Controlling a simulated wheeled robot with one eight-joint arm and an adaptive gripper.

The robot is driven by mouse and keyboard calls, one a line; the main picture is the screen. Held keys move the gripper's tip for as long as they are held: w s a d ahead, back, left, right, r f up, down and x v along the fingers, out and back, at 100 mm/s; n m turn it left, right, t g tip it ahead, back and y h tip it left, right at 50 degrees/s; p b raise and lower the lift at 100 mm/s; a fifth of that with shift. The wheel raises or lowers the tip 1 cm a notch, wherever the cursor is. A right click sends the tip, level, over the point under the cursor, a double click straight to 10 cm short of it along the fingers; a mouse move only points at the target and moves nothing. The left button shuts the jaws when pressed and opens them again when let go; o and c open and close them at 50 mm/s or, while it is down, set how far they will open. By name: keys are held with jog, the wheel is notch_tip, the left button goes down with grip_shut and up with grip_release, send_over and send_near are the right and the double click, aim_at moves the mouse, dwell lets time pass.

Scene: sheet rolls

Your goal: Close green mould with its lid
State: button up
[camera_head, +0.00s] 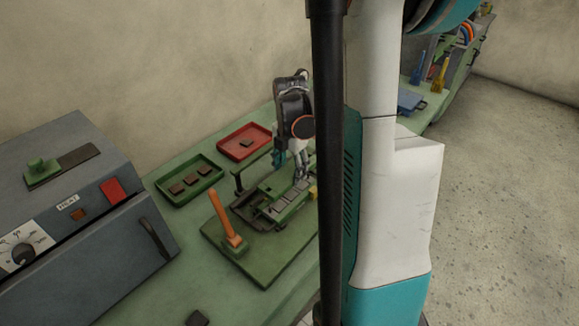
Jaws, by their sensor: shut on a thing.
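The green mould (272,211) is a long narrow green body with grey patches along its top. It lies at a slant on the green board (270,268), close to the dark frame of the press. My gripper (302,177) points down at the mould's far right end, with its fingers shut. What lies between the fingers is small and mostly hidden; it seems to be the mould's lid, but I cannot make out its edges or whether it is seated. My black column hides the area just right of the mould.
An orange lever (224,217) stands upright on the board left of the mould. A green tray (189,180) with several dark pieces and a red tray (244,141) with one lie behind. A grey heater box (75,215) stands left. The bench (150,290) is mostly clear in front.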

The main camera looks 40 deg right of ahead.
aim_at(290, 194)
jog(key=shift+f+b, duration=2.85)
jog(key=shift+f, duration=1.05)
jog(key=o, duration=1.8)
jog(key=shift+o, duration=0.2)
notch_tip(290, 194, up, 12)
